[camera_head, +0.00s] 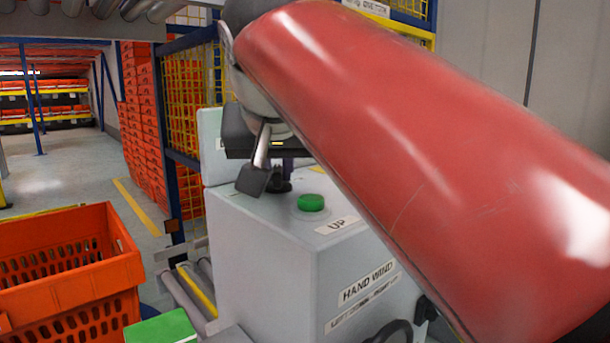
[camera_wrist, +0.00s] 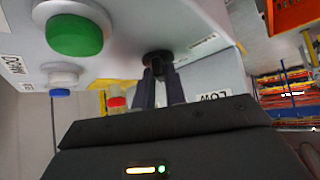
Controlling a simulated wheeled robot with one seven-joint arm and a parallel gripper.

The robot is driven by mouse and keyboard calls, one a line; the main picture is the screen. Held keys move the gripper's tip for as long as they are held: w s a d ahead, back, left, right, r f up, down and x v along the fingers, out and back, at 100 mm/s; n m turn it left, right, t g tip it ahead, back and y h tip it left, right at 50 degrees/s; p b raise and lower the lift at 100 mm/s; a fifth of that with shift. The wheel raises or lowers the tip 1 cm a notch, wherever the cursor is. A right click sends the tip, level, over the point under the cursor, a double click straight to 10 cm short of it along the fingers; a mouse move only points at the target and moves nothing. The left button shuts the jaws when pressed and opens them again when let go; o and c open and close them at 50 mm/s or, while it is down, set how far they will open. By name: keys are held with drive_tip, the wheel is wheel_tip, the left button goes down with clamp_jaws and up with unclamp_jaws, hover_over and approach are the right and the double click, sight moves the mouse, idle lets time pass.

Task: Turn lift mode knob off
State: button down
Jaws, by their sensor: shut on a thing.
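The control box (camera_head: 265,255) is light grey, with a black knob (camera_head: 281,186) on its top face, partly hidden by my gripper (camera_head: 266,185). In the wrist view the black knob (camera_wrist: 157,57) sits at the end of my gripper's (camera_wrist: 160,82) two dark fingers, which are closed around it. The knob's pointer direction is hidden, so I cannot tell its setting.
A green button (camera_head: 311,202) is beside the knob, near the UP label (camera_head: 337,225); it also shows in the wrist view (camera_wrist: 75,35). An orange tote (camera_head: 70,265) stands at left. A yellow mesh fence (camera_head: 190,95) is behind the box. My red arm covers the right side.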

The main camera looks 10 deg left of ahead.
drive_tip(key=n+y+b, duration=0.1)
drive_tip(key=n+g+y+b, duration=0.1)
drive_tip(key=n, duration=0.1)
drive_tip(key=shift+w+d, duration=0.1)
drive_tip(key=shift+d, duration=0.2)
drive_tip(key=shift+w+d+n+g+y+b, duration=0.15)
drive_tip(key=shift+n+g+y, duration=0.15)
drive_tip(key=shift+n+y, duration=0.25)
drive_tip(key=shift+n+g+y+b, duration=0.1)
drive_tip(key=shift+n+g+y, duration=0.2)
drive_tip(key=shift+n, duration=0.5)
drive_tip(key=shift+w+d+n+g+y+b, duration=0.15)
drive_tip(key=shift+n+g+y, duration=0.15)
drive_tip(key=shift+n+y, duration=0.25)
drive_tip(key=shift+n, duration=0.3)
drive_tip(key=c, duration=1.4)
unclamp_jaws()
drive_tip(key=shift+c, duration=0.2)
drive_tip(key=shift+s, duration=0.1)
drive_tip(key=p+v, duration=0.1)
drive_tip(key=v, duration=0.6)
drive_tip(key=shift+s+d+r+p, duration=0.1)
drive_tip(key=shift+d+r+p, duration=0.15)
drive_tip(key=shift+r+p, duration=0.1)
